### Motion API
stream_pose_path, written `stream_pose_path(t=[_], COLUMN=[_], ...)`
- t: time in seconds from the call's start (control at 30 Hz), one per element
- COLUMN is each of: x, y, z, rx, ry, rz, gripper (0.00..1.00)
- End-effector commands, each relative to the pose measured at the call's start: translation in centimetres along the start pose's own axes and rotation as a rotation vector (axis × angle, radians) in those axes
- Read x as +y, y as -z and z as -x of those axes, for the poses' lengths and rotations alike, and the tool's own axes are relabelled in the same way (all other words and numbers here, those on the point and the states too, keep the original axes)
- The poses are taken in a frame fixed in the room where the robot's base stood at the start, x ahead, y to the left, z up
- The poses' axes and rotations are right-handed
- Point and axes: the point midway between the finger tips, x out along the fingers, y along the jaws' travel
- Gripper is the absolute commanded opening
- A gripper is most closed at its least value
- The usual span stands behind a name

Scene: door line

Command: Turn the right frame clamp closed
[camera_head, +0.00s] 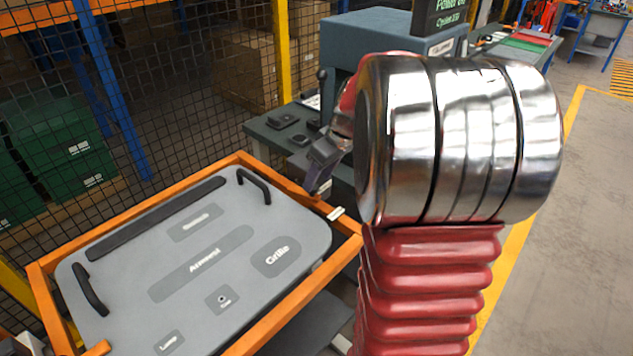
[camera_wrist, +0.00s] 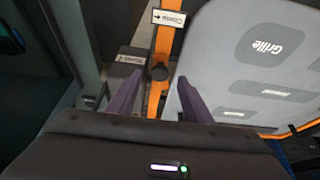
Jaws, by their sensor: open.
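In the wrist view the orange frame (camera_wrist: 166,45) runs between my fingertips and the panel (camera_wrist: 235,50) is to the right. A dark round knob (camera_wrist: 160,73), apparently the right frame clamp's pivot, shows on the frame between the fingertips; the clamp's turn is unclear. A white arrow label (camera_wrist: 169,18) is beyond it and also shows in the head view (camera_head: 335,213). My gripper (camera_wrist: 160,80) is open, its purple fingers either side of the knob; contact is unclear. In the head view my gripper (camera_head: 315,188) is partly hidden by my arm.
A dark grey labelled block (camera_wrist: 126,62) is left of the frame, close to the left finger. A dark bench (camera_head: 270,130) with a blue-grey machine (camera_head: 365,45) stands behind the frame. Wire mesh fencing (camera_head: 190,90) runs along the back left. Open floor (camera_head: 580,220) is on the right.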

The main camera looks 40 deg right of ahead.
Motion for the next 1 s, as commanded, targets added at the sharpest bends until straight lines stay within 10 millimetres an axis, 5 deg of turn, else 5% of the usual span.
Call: stream_pose_path(t=[0.6,1.0], x=[0.0,-0.1], y=[-0.1,-0.1], z=[10.0,10.8], rx=[0.000,-0.001], ry=[0.000,0.002], rz=[0.000,0.000], gripper=[0.46,0.46])
